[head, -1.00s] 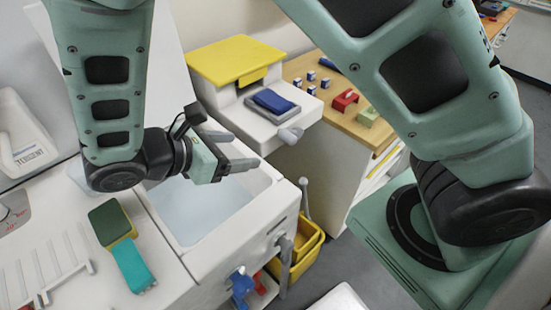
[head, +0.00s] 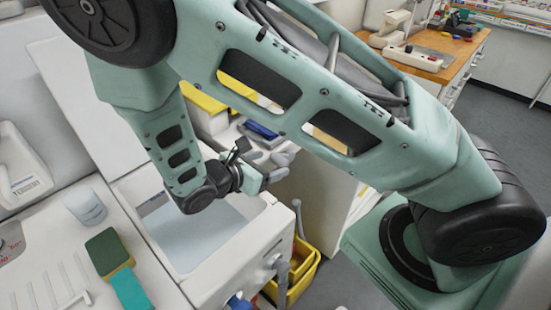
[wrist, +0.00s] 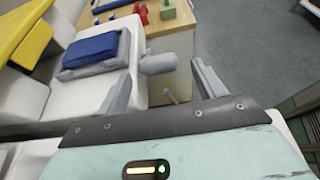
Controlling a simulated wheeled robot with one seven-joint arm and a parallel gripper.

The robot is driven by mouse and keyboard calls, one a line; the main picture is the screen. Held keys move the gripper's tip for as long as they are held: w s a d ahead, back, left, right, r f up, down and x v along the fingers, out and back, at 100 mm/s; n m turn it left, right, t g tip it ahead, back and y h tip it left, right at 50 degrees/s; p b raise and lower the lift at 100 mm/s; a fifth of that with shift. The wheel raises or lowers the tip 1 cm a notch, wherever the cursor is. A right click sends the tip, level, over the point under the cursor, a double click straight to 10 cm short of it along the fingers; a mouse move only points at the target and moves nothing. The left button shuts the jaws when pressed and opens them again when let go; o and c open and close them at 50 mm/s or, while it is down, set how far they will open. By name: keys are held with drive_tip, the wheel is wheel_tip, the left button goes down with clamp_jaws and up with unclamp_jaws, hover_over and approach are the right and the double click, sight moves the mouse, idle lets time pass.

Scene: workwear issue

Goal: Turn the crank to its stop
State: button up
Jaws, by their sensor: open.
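The crank shows in the wrist view as a rounded grey handle (wrist: 158,63) on the side of a white machine (wrist: 62,97). In the head view the handle (head: 286,157) is just beyond my gripper (head: 272,166). My gripper (wrist: 161,72) is open and empty. In the wrist view its two fingers stand either side of the handle's line, apart from it. I cannot tell whether the fingertips reach the handle's depth. The crank's arm and its stop are not clearly visible.
A yellow bin (head: 301,275) stands on the floor. A wooden-topped bench (wrist: 168,42) with small red and green items is behind.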

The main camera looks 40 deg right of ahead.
sight(277, 161)
drive_tip(key=shift+x, duration=1.75)
drive_tip(key=c, duration=1.2)
drive_tip(key=shift+p, duration=0.35)
